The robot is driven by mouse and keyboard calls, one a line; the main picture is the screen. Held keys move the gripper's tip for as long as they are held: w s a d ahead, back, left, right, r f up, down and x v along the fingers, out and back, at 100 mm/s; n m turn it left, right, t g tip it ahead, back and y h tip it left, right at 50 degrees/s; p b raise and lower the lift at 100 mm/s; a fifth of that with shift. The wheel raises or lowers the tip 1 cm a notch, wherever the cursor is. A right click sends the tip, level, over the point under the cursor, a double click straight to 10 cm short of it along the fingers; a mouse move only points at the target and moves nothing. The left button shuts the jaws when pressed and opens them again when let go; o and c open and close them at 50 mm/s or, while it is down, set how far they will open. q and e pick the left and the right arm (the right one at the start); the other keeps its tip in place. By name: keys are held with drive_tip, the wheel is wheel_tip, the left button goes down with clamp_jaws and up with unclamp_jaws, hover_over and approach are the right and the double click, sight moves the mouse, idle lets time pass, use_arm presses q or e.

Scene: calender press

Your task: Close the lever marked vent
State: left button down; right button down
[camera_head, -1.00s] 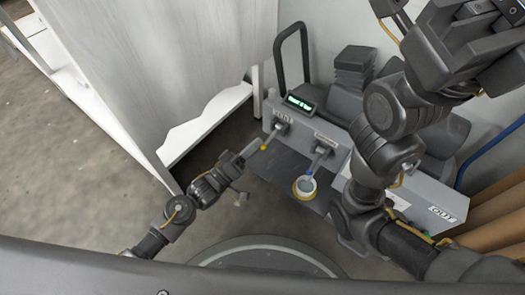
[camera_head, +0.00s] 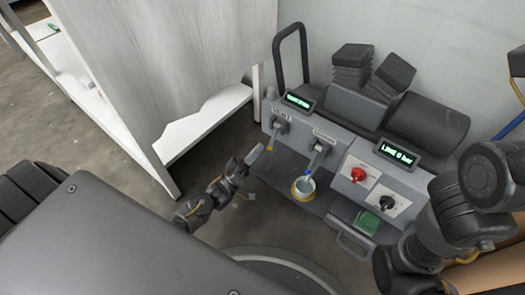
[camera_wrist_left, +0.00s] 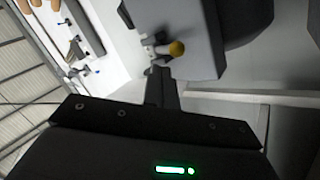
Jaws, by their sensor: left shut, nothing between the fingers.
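The vent lever (camera_head: 276,133) is on the front of the grey machine at its left end, under a label that reads VENT. It points down and ends in a yellow knob (camera_head: 270,148). The knob also shows in the left wrist view (camera_wrist_left: 176,48), just beyond my fingers. My left gripper (camera_head: 256,154) is shut and empty, with its fingertips right beside the knob on its left. I cannot tell whether they touch. My right gripper is not visible; only dark links of my right arm show at the right.
A second lever (camera_head: 318,151) with a blue tip hangs to the right, above a round cup-like thing (camera_head: 303,188). A red knob (camera_head: 358,174) and black knob (camera_head: 387,202) sit farther right. A white panel (camera_head: 180,70) stands to the left, with open floor below it.

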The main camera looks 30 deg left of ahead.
use_arm(q)
drive_tip(key=p+v, duration=0.2)
drive_tip(key=v, duration=0.8)
drive_tip(key=shift+s+f, duration=0.25)
drive_tip(key=shift+f, duration=0.05)
drive_tip(key=shift+a, duration=0.1)
